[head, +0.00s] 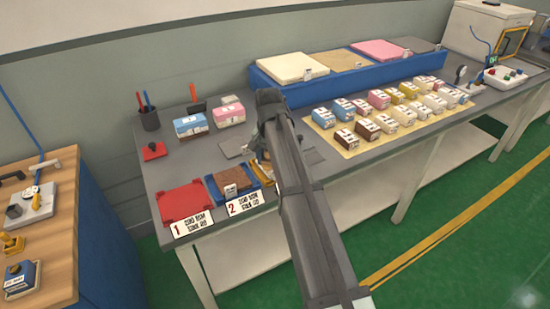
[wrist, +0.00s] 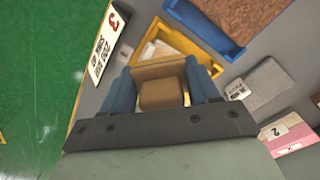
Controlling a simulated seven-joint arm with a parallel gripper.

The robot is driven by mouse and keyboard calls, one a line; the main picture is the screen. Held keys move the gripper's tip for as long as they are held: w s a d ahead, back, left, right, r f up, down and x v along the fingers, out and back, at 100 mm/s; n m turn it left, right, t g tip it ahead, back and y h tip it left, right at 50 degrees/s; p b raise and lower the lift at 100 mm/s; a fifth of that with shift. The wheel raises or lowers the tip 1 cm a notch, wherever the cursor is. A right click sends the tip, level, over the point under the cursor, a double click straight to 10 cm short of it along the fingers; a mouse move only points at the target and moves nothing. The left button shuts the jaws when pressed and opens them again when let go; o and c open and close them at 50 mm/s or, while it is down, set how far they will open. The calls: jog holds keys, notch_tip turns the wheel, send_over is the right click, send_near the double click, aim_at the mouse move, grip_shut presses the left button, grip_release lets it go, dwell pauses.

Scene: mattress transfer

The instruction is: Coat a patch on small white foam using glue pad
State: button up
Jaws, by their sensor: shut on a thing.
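My gripper (wrist: 162,90) points down with its blue fingers on either side of a tan block (wrist: 160,94), which looks like the glue pad. It is shut on this block, above the yellow tray (wrist: 216,70). A whitish piece (wrist: 155,50) shows in that tray, partly hidden by the block; I cannot tell if it is the small white foam. In the head view my gripper (head: 262,150) is over the front row of trays, and my arm hides its tips. I cannot tell whether the block touches anything.
A blue tray (wrist: 178,8) holding a brown pad (wrist: 235,15) is beside the yellow one. A red tray (head: 183,202) is at the left. Several small labelled foam blocks stand on a tan mat (head: 347,151). Large foam sheets (head: 285,66) lie at the back.

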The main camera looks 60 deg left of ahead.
aim_at(267, 161)
jog(key=shift+s+a+f, duration=0.1)
jog(key=shift+s+f, duration=0.2)
jog(key=shift+s, duration=0.6)
jog(key=shift+r, duration=0.1)
jog(key=shift+a+r, duration=0.2)
jog(key=shift+r, duration=0.7)
jog(key=shift+w+d+r, duration=0.1)
jog(key=shift+w+r, duration=0.05)
jog(key=shift+r, duration=0.95)
jog(key=shift+w+r, duration=0.1)
jog(key=shift+r, duration=0.95)
jog(key=shift+r, duration=0.1)
jog(key=shift+r, duration=1.4)
jog(key=shift+w, duration=0.1)
